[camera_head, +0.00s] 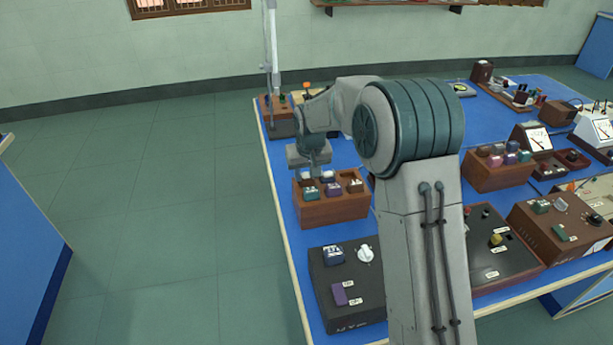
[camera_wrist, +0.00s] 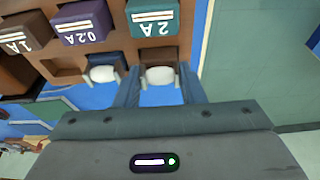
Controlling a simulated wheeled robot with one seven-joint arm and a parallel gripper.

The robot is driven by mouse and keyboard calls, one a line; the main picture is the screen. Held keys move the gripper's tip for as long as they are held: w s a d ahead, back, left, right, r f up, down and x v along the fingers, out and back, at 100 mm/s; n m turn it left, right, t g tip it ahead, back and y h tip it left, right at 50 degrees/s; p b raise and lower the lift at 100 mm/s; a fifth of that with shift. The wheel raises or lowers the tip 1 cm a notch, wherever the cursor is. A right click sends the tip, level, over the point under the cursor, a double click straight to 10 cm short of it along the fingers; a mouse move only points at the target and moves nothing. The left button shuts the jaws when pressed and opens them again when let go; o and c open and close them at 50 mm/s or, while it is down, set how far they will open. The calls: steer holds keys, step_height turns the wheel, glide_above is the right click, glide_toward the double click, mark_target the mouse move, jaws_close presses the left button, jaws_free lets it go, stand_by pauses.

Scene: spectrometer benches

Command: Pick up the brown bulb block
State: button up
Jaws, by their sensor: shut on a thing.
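My gripper (camera_wrist: 158,92) shows in the wrist view with its two fingers on either side of a brown bulb block (camera_wrist: 158,66), which has a white bulb. The fingers are shut on it. It is at the edge of a brown wooden rack (camera_wrist: 66,75); I cannot tell whether it still sits in its slot. In the head view the gripper (camera_head: 315,170) points down over the back left of the same rack (camera_head: 335,213), and the held block is mostly hidden there.
A second bulb block (camera_wrist: 103,73) is beside the held one. Blocks marked 2A (camera_wrist: 153,15), 0.2A (camera_wrist: 82,22) and 1A (camera_wrist: 18,38) share the rack. A black box (camera_head: 345,290) stands in front, and another rack (camera_head: 500,175) to the right. Open floor lies left.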

steer(key=r, duration=0.2)
steer(key=w+d+r, duration=0.1)
steer(key=r, duration=0.1)
steer(key=w+d+r+p, duration=0.2)
steer(key=w+d+r, duration=0.5)
steer(key=r, duration=0.2)
steer(key=shift+p, duration=0.35)
